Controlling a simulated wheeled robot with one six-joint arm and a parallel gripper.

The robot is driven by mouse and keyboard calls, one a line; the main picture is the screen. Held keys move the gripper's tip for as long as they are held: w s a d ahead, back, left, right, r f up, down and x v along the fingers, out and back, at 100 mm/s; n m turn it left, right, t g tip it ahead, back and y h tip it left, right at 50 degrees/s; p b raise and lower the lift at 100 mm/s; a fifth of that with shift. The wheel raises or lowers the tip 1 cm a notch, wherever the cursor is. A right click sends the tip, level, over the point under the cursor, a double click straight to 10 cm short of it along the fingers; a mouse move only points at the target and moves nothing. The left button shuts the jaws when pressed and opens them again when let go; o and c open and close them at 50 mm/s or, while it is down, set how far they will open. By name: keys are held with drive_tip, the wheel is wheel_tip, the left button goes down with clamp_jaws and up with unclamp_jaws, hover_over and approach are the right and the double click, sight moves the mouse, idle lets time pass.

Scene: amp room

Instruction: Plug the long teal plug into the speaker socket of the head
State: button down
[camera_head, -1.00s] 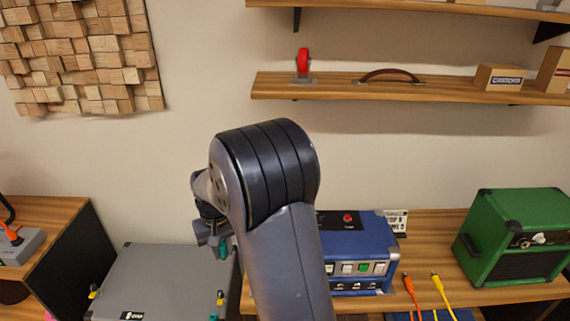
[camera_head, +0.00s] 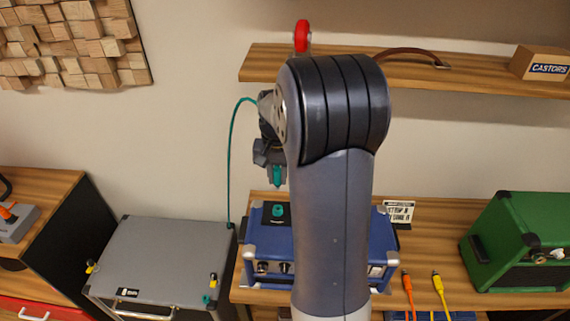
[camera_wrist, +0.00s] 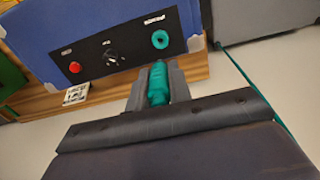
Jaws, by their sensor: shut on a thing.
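The blue head (camera_head: 330,235) stands on the wooden bench, partly hidden by my arm in the head view. On its black top panel is a round teal-ringed socket (camera_head: 278,210), which shows empty in the wrist view (camera_wrist: 160,39); its label is too small to read. My gripper (camera_head: 274,168) is shut on the teal plug (camera_head: 277,177), also seen in the wrist view (camera_wrist: 158,85). The plug points down, above and apart from the socket. Its teal cable (camera_head: 230,150) loops left down to the grey cabinet.
The grey cabinet (camera_head: 175,262) stands left of the head, with yellow and teal fittings. Orange (camera_head: 408,285) and yellow (camera_head: 438,285) plugs lie on the bench. A green amp (camera_head: 520,240) stands right. A shelf (camera_head: 262,65) is behind. The head's panel also has a red button (camera_wrist: 74,67) and knob (camera_wrist: 111,59).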

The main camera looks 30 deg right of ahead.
drive_tip(key=shift+s+a+f+b, duration=0.15)
drive_tip(key=shift+f+b, duration=0.15)
drive_tip(key=shift+f, duration=0.2)
drive_tip(key=shift+f+b, duration=2.1)
drive_tip(key=shift+f, duration=1)
drive_tip(key=shift+f+b, duration=0.75)
drive_tip(key=shift+f, duration=0.5)
drive_tip(key=c, duration=1.2)
unclamp_jaws()
drive_tip(key=shift+r, duration=0.1)
wheel_tip(320, 180, up, 11)
drive_tip(key=shift+f+b, duration=0.15)
drive_tip(key=shift+b, duration=0.35)
